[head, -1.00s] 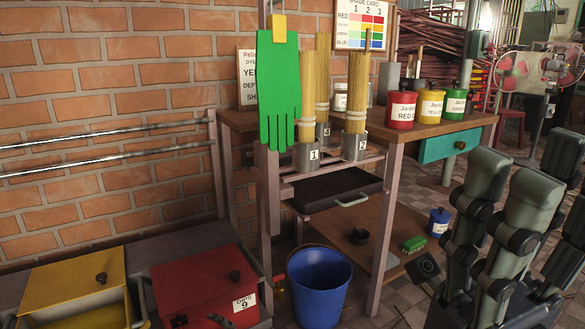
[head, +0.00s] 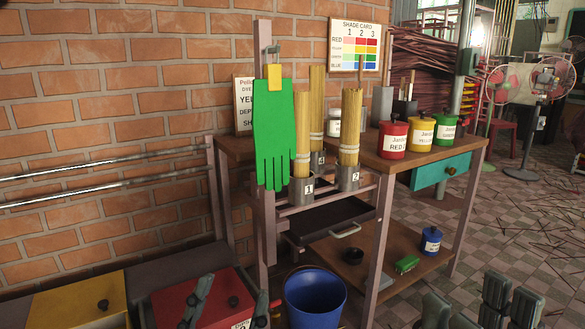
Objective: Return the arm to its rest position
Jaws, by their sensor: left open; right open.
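My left gripper (head: 229,304) shows at the bottom left in the head view. Its two dark fingers stand apart, with nothing seen between them, in front of the red dye box (head: 176,296). My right gripper (head: 478,303) shows at the bottom right, only its grey-green upper parts in view. Its fingers are apart over the tiled floor and no held thing shows. The rest of both arms is out of frame.
A wooden stand (head: 392,166) bears red (head: 393,140), yellow (head: 421,136) and green (head: 445,132) jars. A green glove (head: 272,140) hangs from its post near stick bundles in numbered cups. A blue bucket (head: 314,300) stands below.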

